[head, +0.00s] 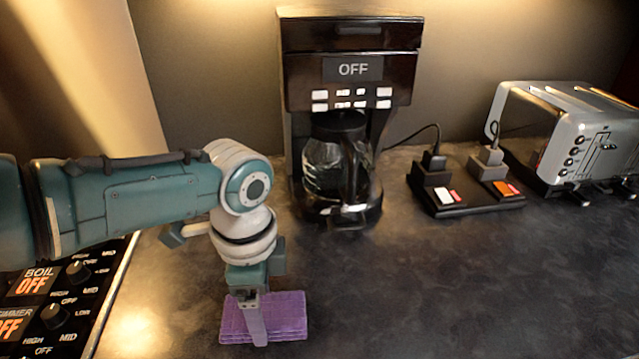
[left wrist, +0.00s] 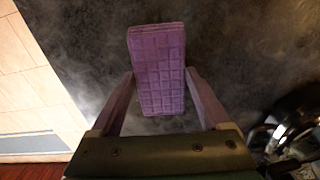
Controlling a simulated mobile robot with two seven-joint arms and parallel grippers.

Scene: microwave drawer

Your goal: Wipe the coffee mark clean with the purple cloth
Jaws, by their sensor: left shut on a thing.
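The purple cloth (head: 288,314) is a folded, grid-patterned pad at the front left of the dark countertop. My left gripper (head: 257,336) points down and is shut on it. In the left wrist view the cloth (left wrist: 158,48) sits between the two fingers, one on each side. The cloth is at or just above the counter; I cannot tell if it touches. I cannot make out a coffee mark on the mottled counter in either view; it may be hidden under the cloth or arm. My right gripper is not in view.
A black coffee maker (head: 350,65) with a glass pot (head: 324,165) stands behind the cloth. A power strip (head: 465,205) and a silver toaster (head: 575,130) are to the right. A stove panel (head: 70,300) lies at the left. The front right counter (head: 460,290) is clear.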

